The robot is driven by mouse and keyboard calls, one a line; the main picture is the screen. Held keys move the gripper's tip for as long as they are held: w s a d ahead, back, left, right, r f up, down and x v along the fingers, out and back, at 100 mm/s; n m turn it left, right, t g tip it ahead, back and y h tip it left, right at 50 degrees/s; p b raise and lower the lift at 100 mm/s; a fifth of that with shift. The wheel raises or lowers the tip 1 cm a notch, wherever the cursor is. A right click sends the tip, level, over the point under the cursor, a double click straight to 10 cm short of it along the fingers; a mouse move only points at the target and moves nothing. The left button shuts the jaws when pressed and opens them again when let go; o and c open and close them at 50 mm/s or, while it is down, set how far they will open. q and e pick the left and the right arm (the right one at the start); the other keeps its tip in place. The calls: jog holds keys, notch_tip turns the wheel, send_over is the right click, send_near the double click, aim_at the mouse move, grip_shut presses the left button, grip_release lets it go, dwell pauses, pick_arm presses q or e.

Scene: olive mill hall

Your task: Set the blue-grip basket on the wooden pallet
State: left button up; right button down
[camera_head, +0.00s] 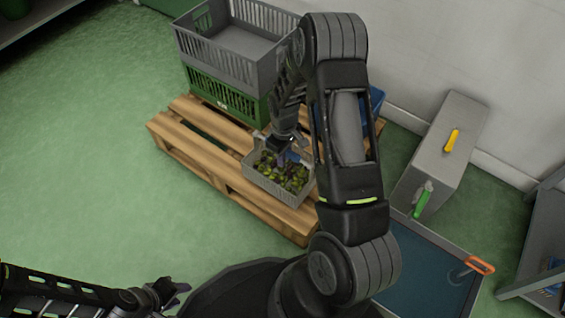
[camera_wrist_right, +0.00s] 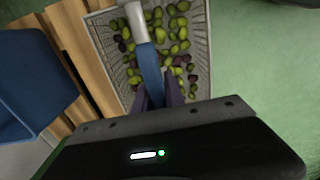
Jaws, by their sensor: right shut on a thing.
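The basket is a grey slatted crate (camera_head: 258,180) full of green and dark olives, with a blue grip (camera_wrist_right: 150,70) across its top. It is at the front edge of the wooden pallet (camera_head: 205,155); I cannot tell whether its base bears fully on the boards. My right gripper (camera_head: 290,142) reaches down over the basket and is shut on the blue grip. Its fingers also show in the right wrist view (camera_wrist_right: 160,96). My left gripper (camera_head: 174,291) is low at the left, away from the pallet, empty, with its fingers apart.
A grey crate (camera_head: 215,52) sits on a green crate (camera_head: 222,92) at the pallet's back left. A blue container (camera_wrist_right: 32,85) stands beside the basket, mostly hidden by my arm in the head view. A grey box (camera_head: 447,140) stands right. Green floor lies clear at left.

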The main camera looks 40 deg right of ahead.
aim_at(284, 172)
jog(key=shift+f+b, duration=0.7)
jog(key=shift+f, duration=1.1)
jog(key=shift+f, duration=0.1)
jog(key=c, duration=1.9)
grip_release()
jog(key=shift+f, duration=0.15)
jog(key=o, duration=0.5)
